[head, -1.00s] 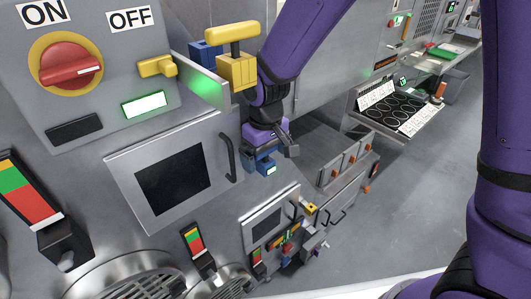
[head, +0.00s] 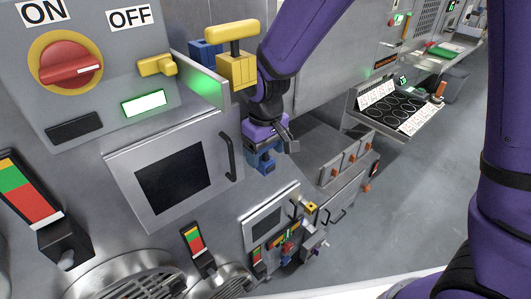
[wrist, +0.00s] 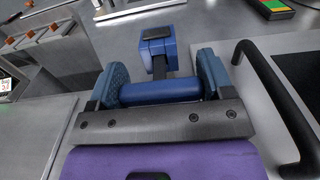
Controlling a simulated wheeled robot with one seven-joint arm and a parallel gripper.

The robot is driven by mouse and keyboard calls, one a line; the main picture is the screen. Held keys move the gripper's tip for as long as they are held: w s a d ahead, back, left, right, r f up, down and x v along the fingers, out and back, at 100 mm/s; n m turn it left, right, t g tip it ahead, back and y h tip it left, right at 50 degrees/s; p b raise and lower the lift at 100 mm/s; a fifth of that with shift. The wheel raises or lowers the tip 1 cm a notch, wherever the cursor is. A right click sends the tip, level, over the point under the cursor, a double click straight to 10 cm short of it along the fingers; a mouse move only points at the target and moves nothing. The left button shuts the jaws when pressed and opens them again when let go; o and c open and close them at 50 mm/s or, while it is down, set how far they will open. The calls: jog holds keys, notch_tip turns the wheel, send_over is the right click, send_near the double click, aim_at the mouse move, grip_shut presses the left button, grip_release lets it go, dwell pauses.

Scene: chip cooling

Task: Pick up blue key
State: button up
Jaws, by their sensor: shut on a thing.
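The blue key's handle (wrist: 160,90) is a round blue bar lying across between my gripper's blue finger pads in the wrist view. A dark stem runs from it to a blue block (wrist: 158,48) with a black patch. I cannot tell whether this block is fixed or part of the key. My gripper (head: 265,160) is shut on the handle and points down in the head view, right of the square dark-windowed door. There the fingers and wrist hide most of the key.
A yellow T-handled key (head: 236,60) stands upper left of my wrist, beside a blue block (head: 206,52). A black door handle (head: 227,157) is close left of my gripper. A cooktop (head: 400,108) is at the right, with open floor beside it.

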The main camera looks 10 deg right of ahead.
notch_tip(320, 180, up, 21)
jog(key=shift+r, duration=0.2)
dwell(1.3)
dwell(0.4)
